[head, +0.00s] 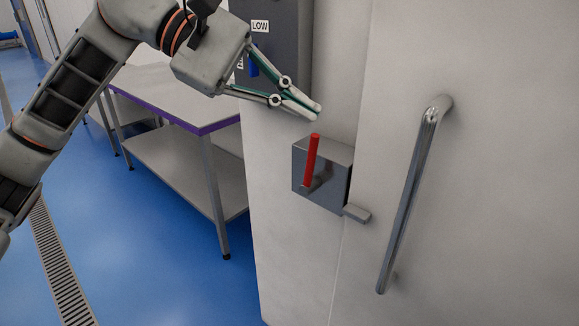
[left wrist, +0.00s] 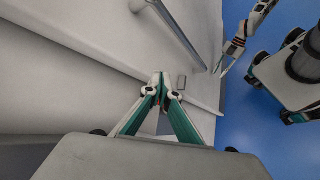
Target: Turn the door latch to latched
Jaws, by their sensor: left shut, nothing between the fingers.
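The door latch is a grey box (head: 323,188) on the pale wall beside the door edge, with a red lever (head: 312,160) standing nearly upright on its front. A small grey block (head: 357,213) sits at the box's lower right, by the door seam; a grey block also shows in the left wrist view (left wrist: 181,82). My left gripper (head: 318,112) is shut and empty, its fingertips just above the lever's top and apart from it in the picture. In the left wrist view a bit of red shows between the fingers. My right gripper (left wrist: 222,69) is small there.
The pale door (head: 490,180) has a long metal pull handle (head: 408,200) right of the latch. A dark control box (head: 285,75) with a "LOW" label hangs behind my left gripper. A steel table (head: 175,95) stands at the left; the blue floor (head: 130,250) in front is clear.

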